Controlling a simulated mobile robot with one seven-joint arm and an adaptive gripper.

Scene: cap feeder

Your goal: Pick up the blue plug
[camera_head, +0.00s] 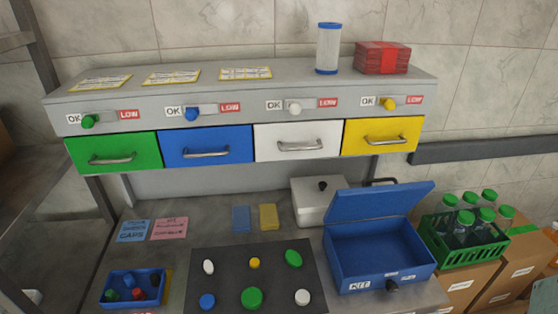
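No thing is plainly marked as the blue plug. A small round blue piece (207,301) lies at the front left of a dark mat (228,264) on the bench. A blue knob (193,112) sits on the panel between OK and LOW labels, above the blue drawer (206,144). A small blue bin (120,276) at the front left holds several small pieces, red, green and dark or blue; they are too small to make out well. My gripper is not in view.
Other white, yellow and green pieces (252,298) lie on the mat. A green crate of bottles (467,243) stands far right. The drawers overhang the bench's back.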

